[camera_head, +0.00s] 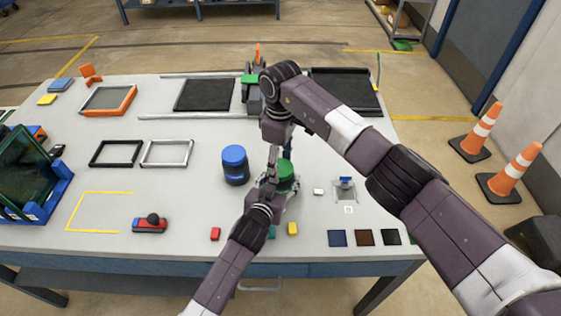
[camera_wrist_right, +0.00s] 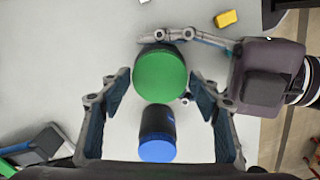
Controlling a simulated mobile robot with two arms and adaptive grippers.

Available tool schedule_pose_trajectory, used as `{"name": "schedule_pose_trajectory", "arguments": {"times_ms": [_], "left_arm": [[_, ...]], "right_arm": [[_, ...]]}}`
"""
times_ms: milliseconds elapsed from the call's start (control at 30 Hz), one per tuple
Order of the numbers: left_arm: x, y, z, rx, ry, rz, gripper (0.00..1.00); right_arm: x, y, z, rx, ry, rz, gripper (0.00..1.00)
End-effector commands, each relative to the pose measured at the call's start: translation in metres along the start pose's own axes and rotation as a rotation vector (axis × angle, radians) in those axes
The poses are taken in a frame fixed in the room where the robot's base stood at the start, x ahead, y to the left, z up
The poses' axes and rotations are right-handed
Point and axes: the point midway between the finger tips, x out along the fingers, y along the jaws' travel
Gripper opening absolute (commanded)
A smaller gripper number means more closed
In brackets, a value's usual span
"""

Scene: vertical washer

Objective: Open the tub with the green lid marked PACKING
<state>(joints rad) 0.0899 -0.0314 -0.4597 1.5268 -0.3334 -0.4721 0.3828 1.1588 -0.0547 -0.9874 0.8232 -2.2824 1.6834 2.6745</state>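The tub with the green lid (camera_head: 287,170) stands upright on the table, partly hidden by my arms. Its round green lid (camera_wrist_right: 160,76) shows from above in the right wrist view; I cannot read any marking. My left gripper (camera_head: 272,186) is at the tub's side, with its fingers (camera_wrist_right: 188,64) around the body below the lid, seemingly closed on it. My right gripper (camera_head: 281,150) points down over the lid. Its two fingers are spread wide on either side of the lid in the wrist view, apart from it, holding nothing.
A blue-lidded tub (camera_head: 235,165) stands just left of the green one. A yellow block (camera_head: 292,229), a red block (camera_head: 215,234) and a small white block (camera_head: 318,191) lie nearby. A device with a blue top (camera_head: 345,184) sits to the right. Empty frames (camera_head: 166,153) lie left.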

Motion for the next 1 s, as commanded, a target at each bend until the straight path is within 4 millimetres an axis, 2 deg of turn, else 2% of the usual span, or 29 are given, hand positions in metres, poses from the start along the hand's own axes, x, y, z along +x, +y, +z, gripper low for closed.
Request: {"name": "schedule_pose_trajectory", "arguments": {"times_ms": [33,300,467,1000], "left_arm": [[0.0,0.0005,0.0013,-0.001,-0.002,0.001,0.0],[0.0,0.0005,0.0013,-0.001,-0.002,0.001,0.0],[0.0,0.0005,0.0014,-0.001,-0.003,0.001,0.0],[0.0,0.0006,0.0015,-0.001,-0.003,0.001,0.0]], "right_arm": [[-0.0002,0.0,-0.0001,0.0,0.0,0.0,0.49],[-0.0004,0.0001,-0.0002,0.0,0.0,0.0,0.21],[-0.0009,0.0006,0.0,-0.071,-0.001,0.002,0.21],[-0.0016,0.0009,-0.0004,-0.982,-0.001,-0.002,0.21]]}}
